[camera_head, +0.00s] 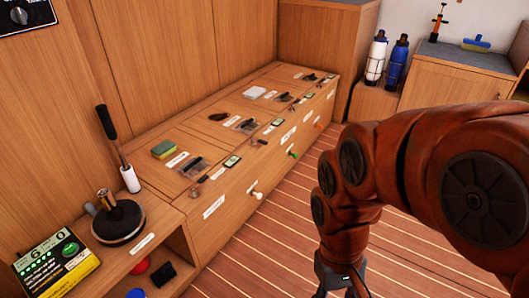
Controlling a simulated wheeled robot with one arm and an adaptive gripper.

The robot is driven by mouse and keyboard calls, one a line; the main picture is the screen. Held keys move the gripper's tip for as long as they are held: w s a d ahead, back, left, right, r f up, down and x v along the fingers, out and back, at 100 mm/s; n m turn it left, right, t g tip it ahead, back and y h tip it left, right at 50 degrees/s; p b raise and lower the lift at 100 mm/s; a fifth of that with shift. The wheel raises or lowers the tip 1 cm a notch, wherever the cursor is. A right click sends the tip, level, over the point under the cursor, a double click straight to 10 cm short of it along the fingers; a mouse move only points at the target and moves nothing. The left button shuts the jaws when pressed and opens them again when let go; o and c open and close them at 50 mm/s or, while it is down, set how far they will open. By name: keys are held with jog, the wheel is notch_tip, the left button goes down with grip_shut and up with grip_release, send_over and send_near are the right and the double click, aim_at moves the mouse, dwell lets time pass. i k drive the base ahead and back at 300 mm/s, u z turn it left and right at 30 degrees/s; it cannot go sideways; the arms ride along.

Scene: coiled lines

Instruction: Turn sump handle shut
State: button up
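Several small handles stick out from the front of the long wooden bench: a white-tipped handle (257,193), a green-tipped handle (292,154) and an orange-tipped handle (318,126). Labels sit beside them, but their text is too small to read, so I cannot tell which is the sump handle. My gripper (340,290) hangs at the bottom edge, right of the bench and apart from all the handles. Its fingertips are cut off by the frame, so I cannot tell whether it is open or shut.
A black lever (108,122) and a round black fitting (118,222) stand at the bench's left end, near a yellow-black device (55,262). A sponge (164,149) and latches lie on top. Bottles (376,58) stand at the back. The striped floor (262,240) before the bench is clear.

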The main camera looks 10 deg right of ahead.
aim_at(263, 142)
jog(key=z, duration=1.05)
jog(key=i, duration=0.8)
jog(key=u, duration=2.1)
